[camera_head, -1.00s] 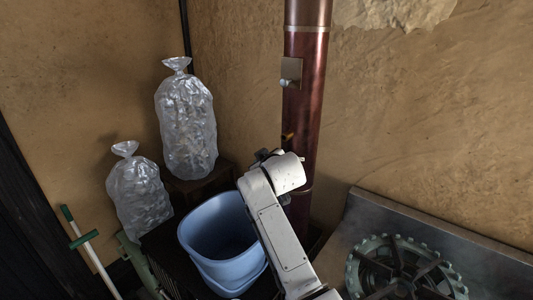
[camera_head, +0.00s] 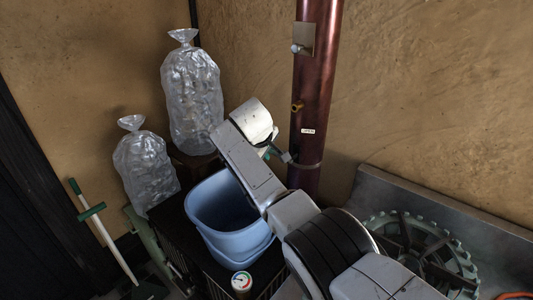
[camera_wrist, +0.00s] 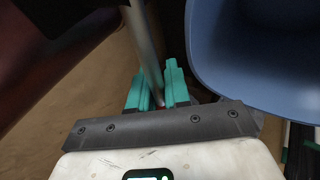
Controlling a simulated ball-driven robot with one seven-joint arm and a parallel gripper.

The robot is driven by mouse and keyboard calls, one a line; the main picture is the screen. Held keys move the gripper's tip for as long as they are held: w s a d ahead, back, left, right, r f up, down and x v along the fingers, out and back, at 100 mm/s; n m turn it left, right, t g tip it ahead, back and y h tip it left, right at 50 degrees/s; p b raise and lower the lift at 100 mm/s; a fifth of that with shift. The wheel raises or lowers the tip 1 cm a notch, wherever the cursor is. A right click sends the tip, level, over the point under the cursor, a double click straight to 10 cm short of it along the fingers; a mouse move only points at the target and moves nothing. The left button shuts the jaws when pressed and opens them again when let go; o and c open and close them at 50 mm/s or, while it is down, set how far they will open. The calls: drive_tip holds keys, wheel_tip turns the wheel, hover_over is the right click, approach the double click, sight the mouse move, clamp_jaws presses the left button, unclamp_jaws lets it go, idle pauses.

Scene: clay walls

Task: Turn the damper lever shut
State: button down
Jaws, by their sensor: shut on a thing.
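The damper lever is a thin grey metal rod (camera_wrist: 143,38) in the wrist view, running down between the teal fingers of my gripper (camera_wrist: 157,74). The fingers are closed on it. In the head view, my gripper (camera_head: 272,152) is mostly hidden behind my wrist, close to the left side of the dark red stovepipe (camera_head: 314,95). A short grey part of the lever (camera_head: 287,158) shows between the gripper and the pipe. A small white label (camera_head: 307,131) and a yellow stub (camera_head: 297,107) sit on the pipe above it.
A blue bucket (camera_head: 207,200) stands just left of and below my arm. Two clear filled bags (camera_head: 193,95) stand farther left. A green toothed wheel (camera_head: 455,262) lies at the right. A small dial gauge (camera_head: 241,281) is at the front.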

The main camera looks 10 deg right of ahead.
drive_tip(key=shift+f+g+b, duration=0.3)
drive_tip(key=shift+b, duration=0.05)
idle(0.4)
drive_tip(key=c, duration=1.2)
unclamp_jaws()
drive_tip(key=shift+o, duration=0.2)
drive_tip(key=shift+v, duration=0.75)
drive_tip(key=v, duration=0.9)
drive_tip(key=shift+a, duration=0.2)
drive_tip(key=shift+s, duration=0.1)
